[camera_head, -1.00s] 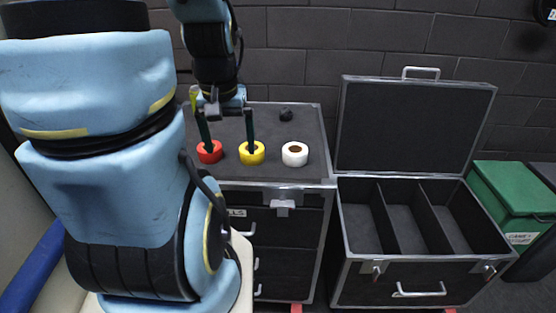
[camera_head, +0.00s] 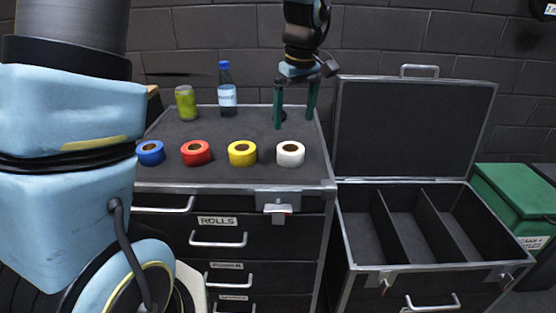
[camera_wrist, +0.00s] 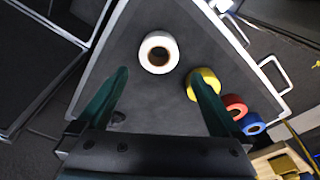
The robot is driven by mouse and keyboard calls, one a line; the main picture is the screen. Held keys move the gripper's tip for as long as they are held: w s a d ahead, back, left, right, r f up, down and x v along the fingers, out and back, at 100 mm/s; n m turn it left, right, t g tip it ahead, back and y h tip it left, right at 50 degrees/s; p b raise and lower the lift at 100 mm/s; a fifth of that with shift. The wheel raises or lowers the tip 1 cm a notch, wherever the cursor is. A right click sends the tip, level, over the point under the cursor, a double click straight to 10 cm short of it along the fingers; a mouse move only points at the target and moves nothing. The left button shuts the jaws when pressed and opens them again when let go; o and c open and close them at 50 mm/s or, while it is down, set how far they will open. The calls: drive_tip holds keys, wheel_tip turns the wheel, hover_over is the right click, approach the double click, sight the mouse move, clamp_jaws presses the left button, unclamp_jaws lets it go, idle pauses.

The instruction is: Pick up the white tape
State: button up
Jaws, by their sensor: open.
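The white tape (camera_head: 290,153) is a roll lying flat near the front right of the dark cabinet top, at the right end of a row of tapes. In the wrist view the white tape (camera_wrist: 158,52) shows at the upper middle, beyond the fingertips and roughly between their lines. My gripper (camera_head: 295,103) is open and empty, its green fingers pointing down behind the white tape, above the back right of the cabinet top. In the wrist view my gripper (camera_wrist: 163,82) has its fingers wide apart. Nothing hides the white tape.
Yellow (camera_head: 242,153), red (camera_head: 195,153) and blue (camera_head: 150,153) tapes lie left of the white one. A green can (camera_head: 186,103) and a bottle (camera_head: 227,90) stand at the back left. An open case (camera_head: 345,225) with compartments and a raised lid stands right of the cabinet.

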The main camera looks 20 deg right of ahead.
drive_tip(key=p, duration=0.1)
hover_over(290, 149)
drive_tip(key=s, duration=0.3)
drive_tip(key=f, duration=0.5)
drive_tip(key=shift+w+a+f, duration=0.1)
drive_tip(key=shift+w+a, duration=0.1)
drive_tip(key=shift+a, duration=0.05)
drive_tip(key=shift+w+f+p, duration=0.2)
drive_tip(key=shift+f+p, duration=0.35)
drive_tip(key=shift+f, duration=0.8)
drive_tip(key=shift+w+f+p, duration=0.15)
drive_tip(key=shift+f+p, duration=0.35)
drive_tip(key=shift+f, duration=0.8)
drive_tip(key=c, duration=1.1)
